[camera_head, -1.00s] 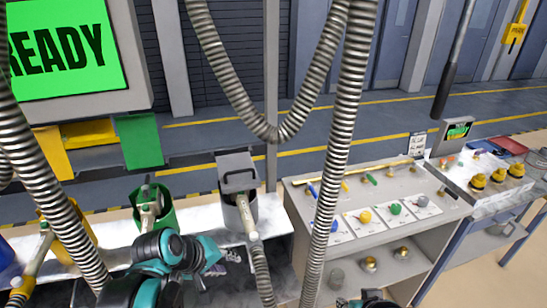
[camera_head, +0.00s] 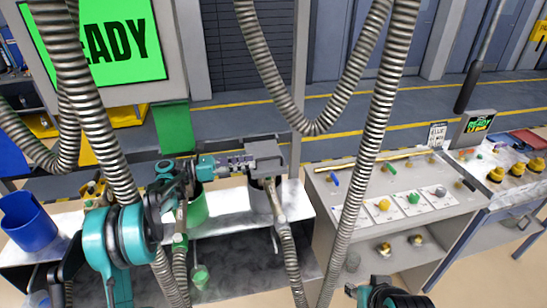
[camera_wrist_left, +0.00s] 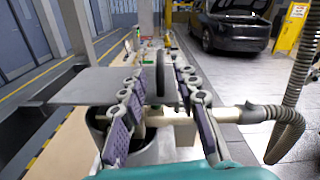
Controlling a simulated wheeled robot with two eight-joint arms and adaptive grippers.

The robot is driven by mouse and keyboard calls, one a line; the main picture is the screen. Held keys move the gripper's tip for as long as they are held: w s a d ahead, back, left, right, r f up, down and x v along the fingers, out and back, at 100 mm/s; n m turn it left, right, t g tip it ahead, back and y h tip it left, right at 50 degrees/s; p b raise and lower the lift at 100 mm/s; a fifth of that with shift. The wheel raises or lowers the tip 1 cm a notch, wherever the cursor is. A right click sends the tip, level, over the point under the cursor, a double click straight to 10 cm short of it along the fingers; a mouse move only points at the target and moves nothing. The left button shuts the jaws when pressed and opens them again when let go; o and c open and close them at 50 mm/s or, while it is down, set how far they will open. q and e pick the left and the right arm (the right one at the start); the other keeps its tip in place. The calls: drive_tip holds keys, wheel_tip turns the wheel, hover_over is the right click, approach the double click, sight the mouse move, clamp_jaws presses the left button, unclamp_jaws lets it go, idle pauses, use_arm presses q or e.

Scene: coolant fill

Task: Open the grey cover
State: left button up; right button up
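The grey cover (camera_head: 264,149) is a flat square lid with a dark raised handle, on top of a grey bin (camera_head: 260,198) on the white bench. The cover shows as a grey plate in the left wrist view (camera_wrist_left: 85,87), lying roughly level. My left gripper (camera_head: 243,160) reaches in from the left just above the cover. In the left wrist view its fingers (camera_wrist_left: 153,72) are apart, one on each side of the upright handle (camera_wrist_left: 160,75). The handle is nearer the right finger; I cannot tell whether they touch. Only part of my right arm shows, at the bottom edge.
A green bin (camera_head: 197,208) stands left of the grey bin, partly behind my left arm. A blue bin (camera_head: 28,222) stands far left. Hanging hoses (camera_head: 378,120) cross the view. A grey workbench (camera_head: 400,185) with coloured knobs stands to the right.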

sight(267, 159)
use_arm(q)
drive_tip(key=x, duration=0.7)
drive_tip(key=shift+b, duration=0.4)
drive_tip(key=shift+c, duration=0.4)
clamp_jaws()
